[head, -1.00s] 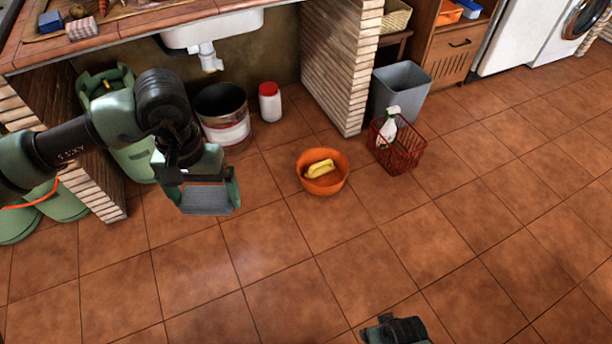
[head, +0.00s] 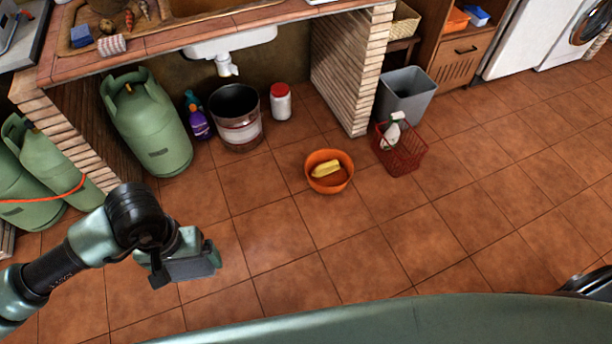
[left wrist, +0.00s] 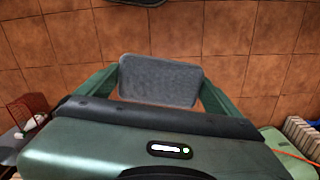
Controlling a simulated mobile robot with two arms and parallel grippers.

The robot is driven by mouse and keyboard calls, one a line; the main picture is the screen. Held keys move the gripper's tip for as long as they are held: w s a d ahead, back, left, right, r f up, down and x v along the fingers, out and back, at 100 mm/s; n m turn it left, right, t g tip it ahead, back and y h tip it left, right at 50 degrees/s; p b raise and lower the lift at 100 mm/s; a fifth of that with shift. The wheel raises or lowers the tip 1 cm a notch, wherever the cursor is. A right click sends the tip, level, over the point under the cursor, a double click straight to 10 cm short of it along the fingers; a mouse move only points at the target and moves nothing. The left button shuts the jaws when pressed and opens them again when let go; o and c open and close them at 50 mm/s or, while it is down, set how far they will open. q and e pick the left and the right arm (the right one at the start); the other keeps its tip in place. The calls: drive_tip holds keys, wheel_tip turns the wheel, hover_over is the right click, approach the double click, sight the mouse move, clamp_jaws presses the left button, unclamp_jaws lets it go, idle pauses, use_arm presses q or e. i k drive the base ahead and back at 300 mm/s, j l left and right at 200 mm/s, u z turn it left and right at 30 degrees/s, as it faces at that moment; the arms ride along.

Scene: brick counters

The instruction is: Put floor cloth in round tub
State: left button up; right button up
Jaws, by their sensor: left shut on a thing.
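My left gripper (head: 186,262) is shut on a grey, flat, rectangular piece that looks like the folded floor cloth (head: 194,270). It is held above the floor at the lower left of the head view. In the left wrist view the cloth (left wrist: 160,80) spans the space between the two green fingers. The orange round tub (head: 329,171) stands upright on the tiles, to the right of and farther away than the gripper. A yellow block, perhaps a sponge (head: 326,170), lies in the tub. My right gripper cannot be made out.
A red basket (head: 403,158) with a spray bottle (head: 391,132) stands right of the tub, before a grey bin (head: 406,96). A metal bucket (head: 236,118) and green gas bottles (head: 150,125) are under and beside the counter. Floor between gripper and tub is clear.

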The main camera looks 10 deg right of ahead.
sight(332, 184)
drive_tip(key=i+l+u, duration=0.2)
drive_tip(key=l+u, duration=0.25)
drive_tip(key=i+l+u, duration=0.2)
drive_tip(key=l, duration=0.25)
drive_tip(key=l+u, duration=0.2)
drive_tip(key=l, duration=0.15)
